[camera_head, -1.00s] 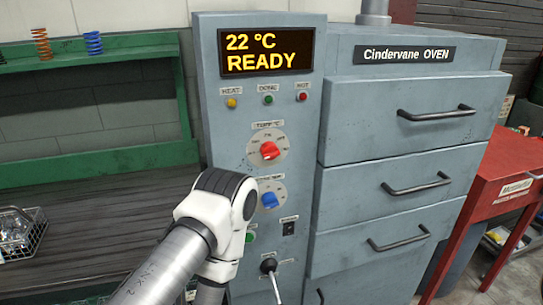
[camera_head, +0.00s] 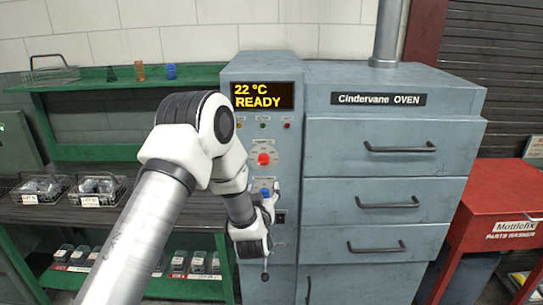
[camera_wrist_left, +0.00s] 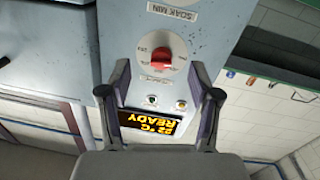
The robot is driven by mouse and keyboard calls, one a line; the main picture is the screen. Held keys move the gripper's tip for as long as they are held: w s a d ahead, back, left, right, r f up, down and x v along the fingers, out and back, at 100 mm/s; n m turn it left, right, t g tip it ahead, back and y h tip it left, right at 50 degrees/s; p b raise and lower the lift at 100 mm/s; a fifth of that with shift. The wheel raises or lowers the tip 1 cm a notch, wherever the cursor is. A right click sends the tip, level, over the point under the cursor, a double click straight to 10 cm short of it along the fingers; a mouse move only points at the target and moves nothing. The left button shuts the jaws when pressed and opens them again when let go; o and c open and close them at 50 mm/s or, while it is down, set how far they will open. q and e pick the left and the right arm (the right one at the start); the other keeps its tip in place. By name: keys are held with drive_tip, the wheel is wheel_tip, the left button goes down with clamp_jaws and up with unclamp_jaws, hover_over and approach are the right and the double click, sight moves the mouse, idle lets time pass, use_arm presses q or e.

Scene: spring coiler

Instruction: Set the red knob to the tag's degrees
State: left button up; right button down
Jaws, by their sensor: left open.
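The red knob (camera_head: 264,159) sits on a pale dial on the oven's control panel (camera_head: 240,145), below the display (camera_head: 262,96) reading "22 °C READY". In the left wrist view the red knob (camera_wrist_left: 160,57) appears upside down, between the fingertips in the picture. My left gripper (camera_head: 269,200) is open and empty in front of the panel, lower than the red knob and apart from it. It also shows in the left wrist view (camera_wrist_left: 160,72). I cannot make out the knob's exact setting or a degree tag. My right gripper is not in view.
A blue knob (camera_head: 265,192) is just below, partly behind my gripper. Three small lamps sit above the red knob. Drawers with bar handles (camera_head: 400,148) are to the right. A green bench (camera_head: 120,77) with wire baskets (camera_head: 97,190) is left; a red parts washer (camera_head: 500,195) is far right.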

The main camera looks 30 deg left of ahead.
use_arm(q)
approach(263, 163)
drive_tip(key=w, duration=0.2)
drive_tip(key=w+a+p, duration=0.1)
drive_tip(key=w+a, duration=0.1)
drive_tip(key=a, duration=0.1)
drive_tip(key=shift+w+f+p, duration=0.1)
drive_tip(key=shift+f+p, duration=0.25)
drive_tip(key=w, duration=0.1)
drive_tip(key=w+p, duration=0.1)
drive_tip(key=w, duration=0.1)
drive_tip(key=shift+w+a+r+p, duration=0.3)
drive_tip(key=shift+w+a+p, duration=0.05)
drive_tip(key=shift+w+a, duration=0.05)
drive_tip(key=shift+w+a+f, duration=0.1)
drive_tip(key=shift+w+a, duration=0.1)
drive_tip(key=shift+w, duration=0.1)
drive_tip(key=shift+w+a+f, duration=0.2)
drive_tip(key=shift+a+f, duration=0.05)
drive_tip(key=shift+a, duration=0.1)
drive_tip(key=shift+d+r, duration=0.1)
drive_tip(key=shift+d, duration=0.05)
drive_tip(key=c, duration=1.1)
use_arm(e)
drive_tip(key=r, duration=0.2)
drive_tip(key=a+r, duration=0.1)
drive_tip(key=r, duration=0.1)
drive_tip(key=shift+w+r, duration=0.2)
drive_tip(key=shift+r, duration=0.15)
